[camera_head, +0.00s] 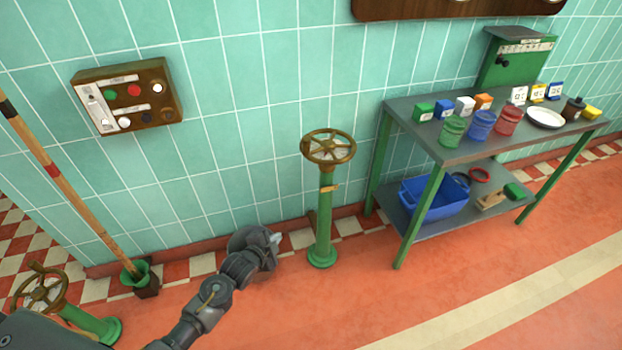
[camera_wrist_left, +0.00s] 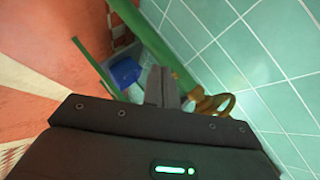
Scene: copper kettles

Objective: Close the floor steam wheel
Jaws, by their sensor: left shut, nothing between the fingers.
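Two brass handwheels on green floor posts show in the head view. One handwheel (camera_head: 328,147) sits level on an upright post (camera_head: 323,225) at the middle, before the tiled wall. The other handwheel (camera_head: 40,289) is at the lower left, on a post that looks slanted and is partly hidden by my own body. My left gripper (camera_head: 276,239) is shut and empty, low and to the left of the middle post, apart from it. In the left wrist view its fingers (camera_wrist_left: 162,87) are together, with a brass wheel (camera_wrist_left: 213,105) beyond and to their right. My right gripper is not in view.
A grey table (camera_head: 400,112) with green legs stands at the right, bearing cans and boxes. A blue crate (camera_head: 437,199) is on its lower shelf. A wooden-handled pole (camera_head: 75,200) leans at the left. A control box (camera_head: 127,96) hangs on the wall. The red floor in front is clear.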

